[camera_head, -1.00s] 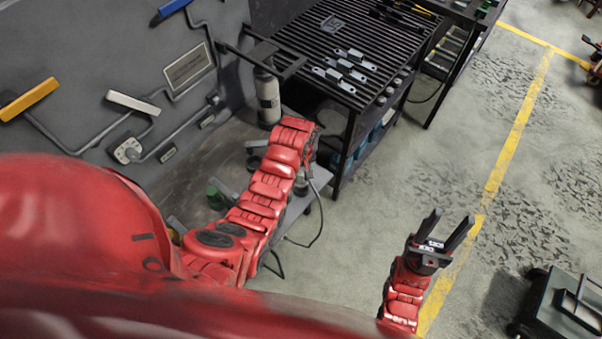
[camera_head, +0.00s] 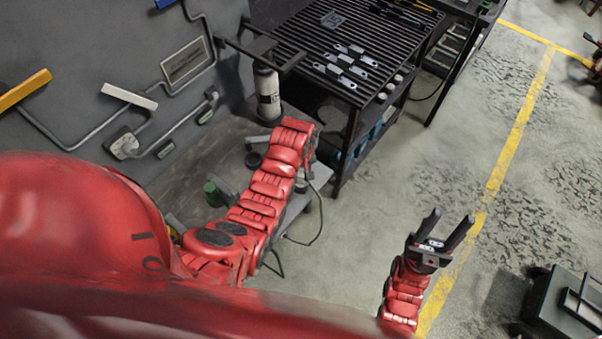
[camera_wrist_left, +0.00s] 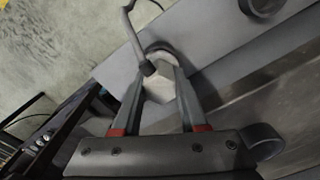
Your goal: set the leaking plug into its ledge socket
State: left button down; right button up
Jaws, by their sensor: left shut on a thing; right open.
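My left gripper (camera_wrist_left: 160,80) is shut on a pale grey plug (camera_wrist_left: 158,92), which sits between its two fingers in the left wrist view. A dark elbow fitting and a cable (camera_wrist_left: 134,30) run up from the plug. In the head view my left arm hides most of that gripper; the cable (camera_head: 322,212) hangs beside it. A grey ledge (camera_wrist_left: 212,55) lies beneath the plug in the wrist view. It also shows in the head view (camera_head: 300,206). A dark ring (camera_wrist_left: 155,47) shows just behind the plug; contact cannot be told. My right gripper (camera_head: 444,232) is open and empty over the floor.
A black slatted table (camera_head: 300,30) with several metal brackets (camera_head: 345,65) stands beyond my left arm. A grey cylinder (camera_head: 267,92) hangs by the wall panel. A dark case (camera_head: 560,310) is at lower right. Floor around my right gripper is clear.

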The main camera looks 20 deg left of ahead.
pick_arm(q)
jog(key=shift+f+b, duration=0.4)
jog(key=shift+f, duration=0.25)
jog(key=shift+c, duration=1.8)
grip_release()
jog(key=shift+r, duration=0.1)
jog(key=shift+r, duration=0.1)
jog(key=shift+w+r, duration=0.1)
jog(key=shift+r, duration=0.2)
notch_tip(320, 180, up, 5)
jog(key=shift+f+b, duration=0.1)
jog(key=shift+b, duration=1)
notch_tip(320, 180, up, 12)
jog(key=p, duration=1.1)
jog(key=shift+p, duration=0.4)
jog(key=shift+f, duration=0.15)
